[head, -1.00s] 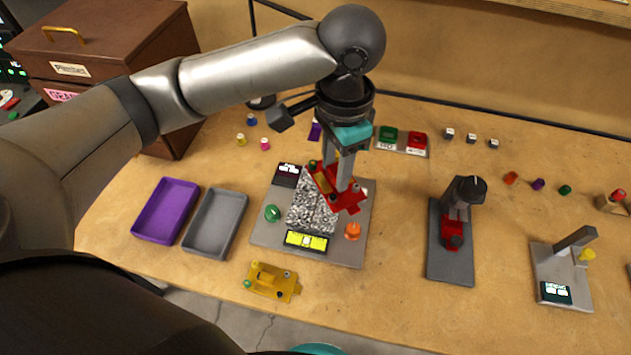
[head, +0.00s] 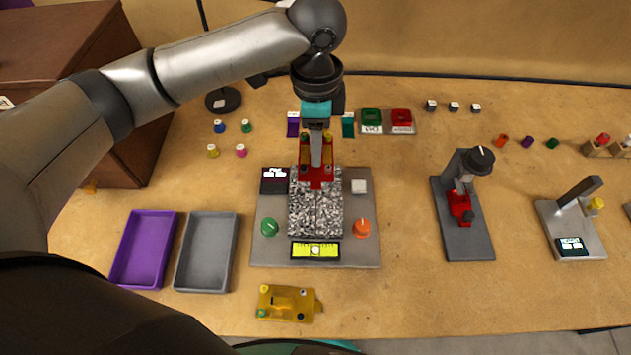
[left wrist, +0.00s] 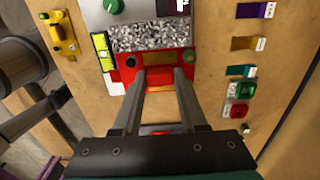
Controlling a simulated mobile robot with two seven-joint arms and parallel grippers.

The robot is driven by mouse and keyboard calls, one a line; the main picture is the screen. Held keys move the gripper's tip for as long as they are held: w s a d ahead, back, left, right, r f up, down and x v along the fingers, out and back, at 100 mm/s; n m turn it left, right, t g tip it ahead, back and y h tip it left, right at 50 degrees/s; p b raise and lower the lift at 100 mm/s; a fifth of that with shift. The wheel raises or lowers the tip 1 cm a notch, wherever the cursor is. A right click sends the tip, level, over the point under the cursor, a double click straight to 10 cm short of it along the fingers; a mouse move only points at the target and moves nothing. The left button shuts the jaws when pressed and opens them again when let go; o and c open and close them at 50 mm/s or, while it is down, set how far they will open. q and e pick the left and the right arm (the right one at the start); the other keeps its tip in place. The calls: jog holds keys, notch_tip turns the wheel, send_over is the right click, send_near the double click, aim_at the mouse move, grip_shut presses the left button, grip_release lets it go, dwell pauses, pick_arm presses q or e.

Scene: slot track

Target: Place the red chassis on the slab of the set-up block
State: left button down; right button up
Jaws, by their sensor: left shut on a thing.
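The red chassis (head: 316,175) is held by my left gripper (head: 316,158), whose fingers are shut on its middle. In the head view it overlaps the far end of the speckled slab (head: 315,215) and points lengthwise along it. The slab lies on the grey set-up block (head: 262,253). In the left wrist view the chassis (left wrist: 140,74) lies across the fingertips (left wrist: 159,76), beside the slab (left wrist: 150,37). I cannot tell whether the chassis touches the slab.
A green knob (head: 269,227), an orange knob (head: 362,228) and a yellow level (head: 315,250) flank the slab. A yellow chassis (head: 286,302) lies in front. Purple (head: 143,250) and grey (head: 206,252) trays stand left. A dark stand (head: 465,215) is at right.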

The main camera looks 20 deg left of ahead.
pick_arm(q)
notch_tip(320, 180, down, 11)
jog(key=shift+b, duration=1.2)
jog(key=shift+c, duration=2.2)
grip_release()
jog(key=shift+f, duration=0.15)
notch_tip(320, 180, up, 12)
jog(key=p, duration=0.3)
jog(key=shift+r, duration=0.2)
